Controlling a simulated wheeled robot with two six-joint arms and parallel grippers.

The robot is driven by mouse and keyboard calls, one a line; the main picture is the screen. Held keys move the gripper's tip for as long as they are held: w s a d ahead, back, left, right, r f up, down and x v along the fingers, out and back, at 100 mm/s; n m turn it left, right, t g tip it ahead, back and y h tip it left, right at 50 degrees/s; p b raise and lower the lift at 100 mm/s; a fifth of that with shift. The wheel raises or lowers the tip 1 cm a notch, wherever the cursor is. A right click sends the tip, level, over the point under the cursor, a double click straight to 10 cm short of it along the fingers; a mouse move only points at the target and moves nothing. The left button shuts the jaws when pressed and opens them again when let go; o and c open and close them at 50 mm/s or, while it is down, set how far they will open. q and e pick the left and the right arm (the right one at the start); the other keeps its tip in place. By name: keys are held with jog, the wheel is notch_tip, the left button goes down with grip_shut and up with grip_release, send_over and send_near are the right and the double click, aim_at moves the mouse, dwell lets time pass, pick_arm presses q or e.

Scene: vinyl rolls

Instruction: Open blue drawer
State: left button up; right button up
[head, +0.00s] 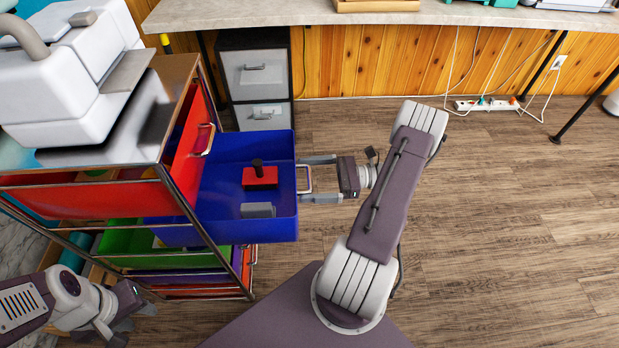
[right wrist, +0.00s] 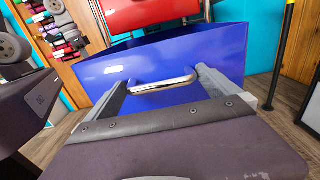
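The blue drawer (head: 275,225) is pulled well out of the metal-framed drawer cart in the head view. A red block with a black knob (head: 260,177) and a grey piece (head: 258,210) lie inside it. Its metal handle (head: 308,180) is on the front, and the handle also shows in the right wrist view (right wrist: 163,84). My right gripper (head: 318,179) has one finger at each end of the handle, and the fingers appear to press against those ends. My left gripper (head: 128,312) is at the lower left beside the cart, and its fingers are unclear.
A red drawer (head: 190,150) above stands partly out. A green drawer (head: 125,240) and others are below. A white machine (head: 75,85) stands on the cart top. A grey cabinet (head: 255,75) is behind. The wooden floor (head: 500,230) at right is clear.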

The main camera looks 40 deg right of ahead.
jog(key=p+v, duration=0.1)
jog(key=v, duration=0.8)
